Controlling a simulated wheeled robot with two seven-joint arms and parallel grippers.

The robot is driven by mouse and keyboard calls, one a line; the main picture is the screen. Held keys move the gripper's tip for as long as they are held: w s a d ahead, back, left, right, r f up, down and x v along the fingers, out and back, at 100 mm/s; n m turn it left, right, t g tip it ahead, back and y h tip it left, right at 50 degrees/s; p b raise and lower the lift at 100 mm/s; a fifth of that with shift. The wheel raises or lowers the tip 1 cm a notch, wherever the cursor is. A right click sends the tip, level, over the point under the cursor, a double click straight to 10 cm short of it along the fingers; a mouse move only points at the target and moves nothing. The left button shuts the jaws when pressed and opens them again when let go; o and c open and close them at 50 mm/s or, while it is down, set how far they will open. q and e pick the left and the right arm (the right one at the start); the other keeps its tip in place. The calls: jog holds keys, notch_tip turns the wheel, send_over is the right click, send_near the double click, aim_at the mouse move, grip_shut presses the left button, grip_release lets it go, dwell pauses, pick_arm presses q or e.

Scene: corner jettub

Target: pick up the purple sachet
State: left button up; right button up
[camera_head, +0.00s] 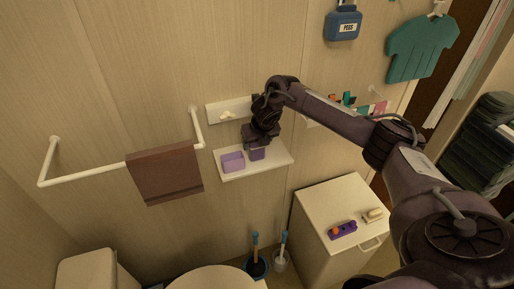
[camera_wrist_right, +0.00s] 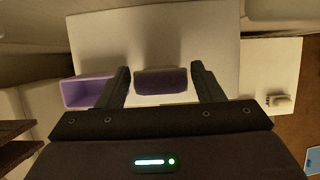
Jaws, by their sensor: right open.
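The purple sachet (camera_head: 257,154) is a small dark purple block on the white wall shelf (camera_head: 279,159). In the right wrist view the sachet (camera_wrist_right: 162,82) lies between the two fingers of my right gripper (camera_wrist_right: 160,73). A narrow gap shows on each side of it, and the fingers are open. In the head view my right gripper (camera_head: 258,143) points down over the sachet and hides its upper part. My left gripper is not in view.
A lavender open box (camera_head: 232,162) stands on the shelf just left of the sachet; it also shows in the wrist view (camera_wrist_right: 86,92). A white strip (camera_head: 229,110) is on the wall above. A brown towel (camera_head: 165,174) hangs left. A white cabinet (camera_head: 345,205) stands below right.

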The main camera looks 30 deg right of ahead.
jog(key=c, duration=0.7)
jog(key=shift+c, duration=0.2)
